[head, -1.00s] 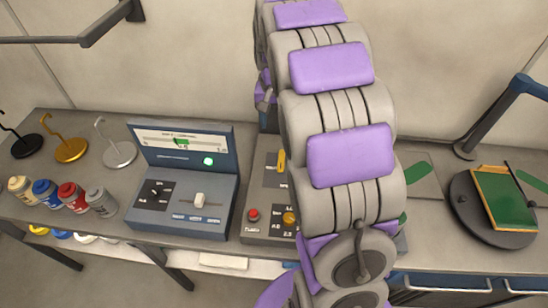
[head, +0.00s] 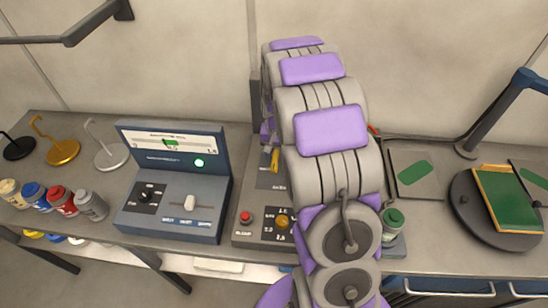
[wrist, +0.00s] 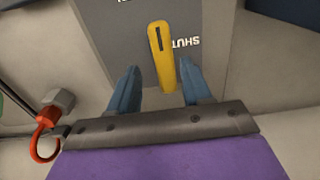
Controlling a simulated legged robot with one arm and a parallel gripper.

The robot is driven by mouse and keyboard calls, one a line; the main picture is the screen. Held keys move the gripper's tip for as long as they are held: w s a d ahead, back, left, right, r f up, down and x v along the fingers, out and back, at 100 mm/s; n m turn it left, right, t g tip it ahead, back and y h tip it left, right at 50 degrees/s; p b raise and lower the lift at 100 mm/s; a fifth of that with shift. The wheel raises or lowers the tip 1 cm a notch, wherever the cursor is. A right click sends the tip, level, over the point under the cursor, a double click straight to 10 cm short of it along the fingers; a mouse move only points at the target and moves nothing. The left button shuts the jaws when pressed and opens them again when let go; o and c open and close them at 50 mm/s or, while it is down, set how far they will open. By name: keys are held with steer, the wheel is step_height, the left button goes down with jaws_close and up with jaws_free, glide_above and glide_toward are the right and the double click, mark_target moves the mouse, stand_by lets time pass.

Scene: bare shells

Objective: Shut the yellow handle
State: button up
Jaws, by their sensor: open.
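The yellow handle (wrist: 161,53) shows in the wrist view on a dark grey panel, beside lettering that reads "SHUT" upside down. My gripper (wrist: 158,78) is open, with its two blue fingers on either side of the handle's lower end in the picture. I cannot tell whether either finger touches the handle. In the head view the yellow handle (head: 275,160) shows small on the grey panel at the left edge of my arm, and my arm hides most of what lies behind it.
A blue-grey console (head: 175,205) with a lit green lamp stands left of the panel. A red button (head: 246,217) and a yellow knob (head: 282,222) sit lower on the panel. A red hook (wrist: 45,130) shows at the wrist view's left. A round stand (head: 470,220) is at right.

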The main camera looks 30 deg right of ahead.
steer(key=shift+d+f, duration=0.5)
steer(key=shift+f, duration=0.2)
steer(key=a, duration=0.3)
steer(key=shift+a+r, duration=0.1)
steer(key=shift+c, duration=0.8)
steer(key=shift+w+d, duration=0.1)
steer(key=shift+d, duration=1)
steer(key=c, duration=0.5)
steer(key=shift+a, duration=0.2)
jaws_close()
steer(key=shift+a, duration=0.15)
